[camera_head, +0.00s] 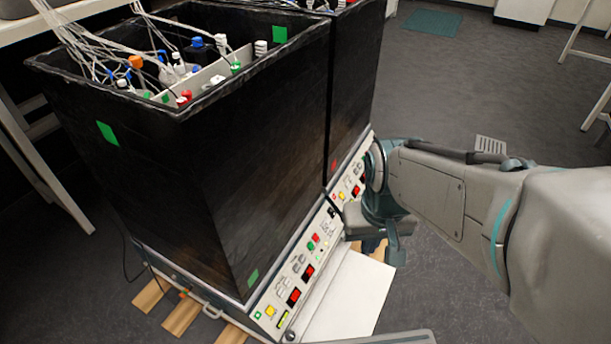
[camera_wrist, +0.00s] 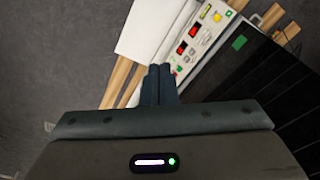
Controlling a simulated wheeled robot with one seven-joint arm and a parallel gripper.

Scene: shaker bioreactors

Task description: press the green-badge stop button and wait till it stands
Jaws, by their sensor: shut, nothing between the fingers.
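The near shaker is a tall black box (camera_head: 160,180) with green square badges (camera_head: 108,132) on its walls. Its light control panel (camera_head: 285,285) runs along the lower right side, with red displays, a yellow button (camera_head: 270,311), a green button (camera_head: 310,245) and a red button (camera_head: 316,238). Labels are too small to read, so I cannot tell which is stop. In the wrist view the panel (camera_wrist: 207,38) and a green badge (camera_wrist: 239,42) show at upper right. My gripper (camera_wrist: 159,70) is shut and empty, its tips by the panel's lower end; contact cannot be told.
A second black box (camera_head: 352,85) with a red badge (camera_head: 333,166) and its own panel stands behind, close to my arm. A white sheet-like platform (camera_head: 350,295) lies in front of the near panel, over wooden slats (camera_head: 182,315). Open floor (camera_head: 450,290) lies right.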

